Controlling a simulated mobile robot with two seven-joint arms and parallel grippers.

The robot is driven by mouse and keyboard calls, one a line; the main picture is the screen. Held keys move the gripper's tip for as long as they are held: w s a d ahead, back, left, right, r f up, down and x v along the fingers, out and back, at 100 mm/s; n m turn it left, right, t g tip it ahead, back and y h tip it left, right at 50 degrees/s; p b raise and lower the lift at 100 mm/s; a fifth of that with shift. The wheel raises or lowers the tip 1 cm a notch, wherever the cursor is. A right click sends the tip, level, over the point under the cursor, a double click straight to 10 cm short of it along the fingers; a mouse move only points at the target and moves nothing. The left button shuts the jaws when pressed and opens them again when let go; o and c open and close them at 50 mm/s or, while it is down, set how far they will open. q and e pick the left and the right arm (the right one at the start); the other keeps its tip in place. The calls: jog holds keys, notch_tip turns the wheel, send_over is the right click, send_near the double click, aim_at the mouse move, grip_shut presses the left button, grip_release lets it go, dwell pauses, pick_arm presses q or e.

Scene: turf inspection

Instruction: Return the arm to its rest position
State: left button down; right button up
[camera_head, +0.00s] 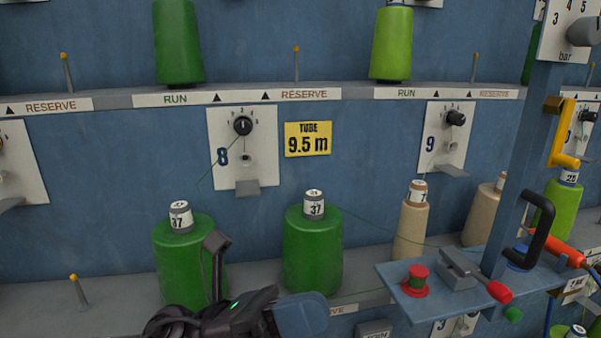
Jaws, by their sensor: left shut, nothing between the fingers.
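My left gripper (217,243) rises from the bottom edge, left of centre. It is black, with a small green light on its body. It is shut and empty, with its narrow tip pointing up. The tip overlaps the right edge of a green yarn cone (180,250) labelled 37 in the picture. I cannot tell whether it touches the cone. Most of the left arm is below the frame. My right gripper is not in view.
A second green cone (312,250) stands to the right, then beige cones (411,225). A blue shelf with a red button (417,279) and a post with a black handle (538,230) stand at right. Thin pegs (78,291) stick up. Dial plate 8 (242,165) is behind.

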pick_arm(q)
jog(key=w+a+f+n+t+y, duration=0.3)
jog(key=a+f+n+t+y, duration=0.55)
jog(key=n, duration=0.65)
jog(key=w+a+f+n+t+y, duration=0.2)
jog(key=a+f+n+t+y, duration=0.3)
jog(key=a+f+n+t, duration=0.65)
jog(key=s+a+f+n+g+y, duration=0.85)
jog(key=s+a+f+n, duration=0.85)
jog(key=f, duration=0.3)
jog(key=w+d+r+n+p, duration=0.1)
jog(key=d+n+p, duration=0.2)
jog(key=d, duration=0.6)
jog(key=shift+r+n+t, duration=0.15)
jog(key=shift+n+t, duration=0.2)
jog(key=shift+n, duration=0.7)
